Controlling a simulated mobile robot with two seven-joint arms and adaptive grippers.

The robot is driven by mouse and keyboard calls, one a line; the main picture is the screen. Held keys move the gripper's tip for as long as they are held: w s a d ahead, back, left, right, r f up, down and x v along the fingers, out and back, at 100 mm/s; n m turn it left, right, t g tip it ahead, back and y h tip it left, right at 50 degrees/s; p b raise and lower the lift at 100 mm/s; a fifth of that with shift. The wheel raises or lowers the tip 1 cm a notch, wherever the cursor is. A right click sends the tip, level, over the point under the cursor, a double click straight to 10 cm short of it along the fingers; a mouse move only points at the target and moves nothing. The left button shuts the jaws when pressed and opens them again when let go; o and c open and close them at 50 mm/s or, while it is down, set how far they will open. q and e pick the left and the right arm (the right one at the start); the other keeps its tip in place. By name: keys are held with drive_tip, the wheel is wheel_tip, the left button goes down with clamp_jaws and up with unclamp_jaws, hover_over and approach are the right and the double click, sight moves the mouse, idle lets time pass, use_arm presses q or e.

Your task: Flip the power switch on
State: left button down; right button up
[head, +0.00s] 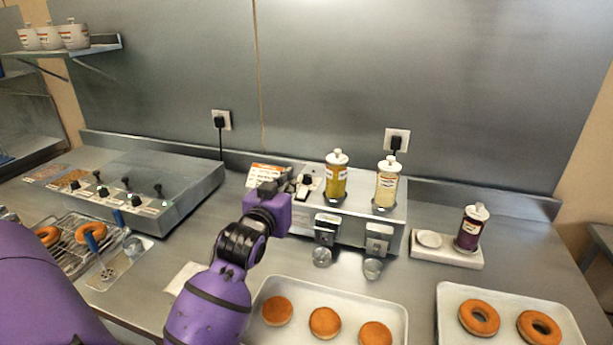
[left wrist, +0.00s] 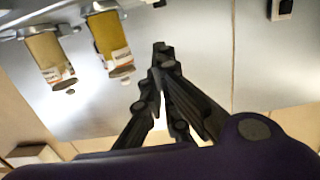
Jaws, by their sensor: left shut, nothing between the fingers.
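The glaze machine (head: 350,220) is a steel box at the back of the counter, with a light panel on its top left. A small dark-and-white control (head: 303,187) on that panel looks like the power switch; its setting is too small to tell. My left arm reaches up to the machine's left end, its purple wrist just left of this control. In the left wrist view my left gripper (left wrist: 161,55) is shut and empty, its dark fingertips together. My right gripper is out of view.
A yellow bottle (head: 337,178) and a pale bottle (head: 386,184) stand in the machine, right of the control. An orange-and-white card (head: 268,170) stands behind my wrist. Trays of doughnuts (head: 325,323) lie in front. A fryer unit (head: 150,190) is at left.

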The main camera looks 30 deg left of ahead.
use_arm(q)
hover_over(303, 194)
drive_tip(key=s, duration=0.2)
drive_tip(key=shift+w+d+f+p, duration=0.2)
drive_tip(key=shift+w+d+p, duration=0.05)
drive_tip(key=shift+p, duration=0.05)
drive_tip(key=shift+w+a+f, duration=0.1)
drive_tip(key=shift+w+f, duration=0.2)
drive_tip(key=shift+f, duration=0.3)
drive_tip(key=shift+w+a+f, duration=0.1)
drive_tip(key=shift+w+f, duration=0.2)
drive_tip(key=shift+f, duration=0.3)
drive_tip(key=shift+w+f, duration=0.1)
drive_tip(key=shift+f, duration=0.8)
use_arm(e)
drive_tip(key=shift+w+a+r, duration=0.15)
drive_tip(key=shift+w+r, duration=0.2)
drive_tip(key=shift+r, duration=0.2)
